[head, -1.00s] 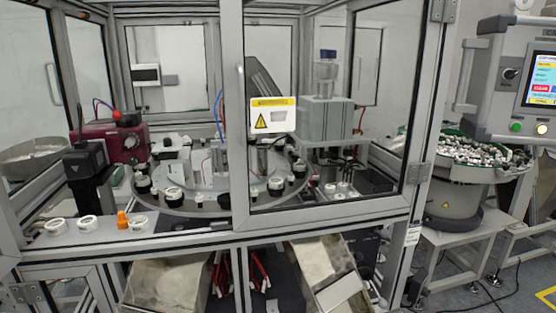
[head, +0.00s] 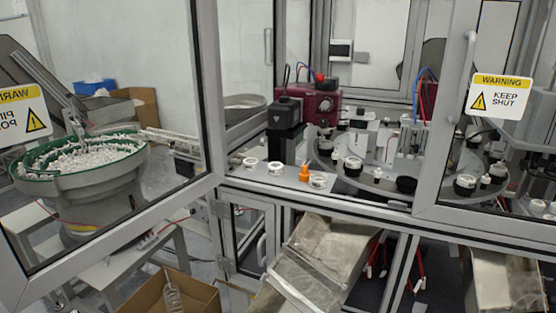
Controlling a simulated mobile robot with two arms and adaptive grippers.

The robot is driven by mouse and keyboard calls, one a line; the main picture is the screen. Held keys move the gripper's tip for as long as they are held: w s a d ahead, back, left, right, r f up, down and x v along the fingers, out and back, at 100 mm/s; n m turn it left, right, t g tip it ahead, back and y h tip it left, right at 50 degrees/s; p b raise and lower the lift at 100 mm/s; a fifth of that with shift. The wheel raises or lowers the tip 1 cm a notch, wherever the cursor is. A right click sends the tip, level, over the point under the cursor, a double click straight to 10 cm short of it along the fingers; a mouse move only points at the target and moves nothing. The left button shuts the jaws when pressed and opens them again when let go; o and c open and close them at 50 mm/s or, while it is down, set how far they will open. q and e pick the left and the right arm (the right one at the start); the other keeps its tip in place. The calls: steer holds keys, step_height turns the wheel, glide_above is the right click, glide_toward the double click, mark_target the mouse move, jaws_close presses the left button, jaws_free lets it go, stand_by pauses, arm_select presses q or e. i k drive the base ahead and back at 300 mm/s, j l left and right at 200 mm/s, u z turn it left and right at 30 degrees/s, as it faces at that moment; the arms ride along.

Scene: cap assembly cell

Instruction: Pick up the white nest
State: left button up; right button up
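Three white round pieces sit on the grey ledge (head: 290,178) at the front of the machine: a left one (head: 250,162), a middle one (head: 276,168) and a right one (head: 318,180). The frames do not show for sure which of them is the white nest. An orange piece (head: 304,173) stands between the middle and right ones. More white pieces on dark holders, such as one at the front (head: 352,165) and one at the right (head: 464,185), sit around the round turntable (head: 385,186). Neither of my grippers is in view.
Grey frame posts and clear panels enclose the machine, with a warning sign (head: 500,96) at right. A green-rimmed bowl feeder (head: 60,190) stands at left. Below are a cardboard box (head: 195,297) and a pale chute (head: 320,262). A black unit (head: 285,120) stands behind the ledge.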

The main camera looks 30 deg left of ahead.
mark_target(250, 164)
steer(key=u, duration=1.15)
steer(key=i+l+z, duration=0.05)
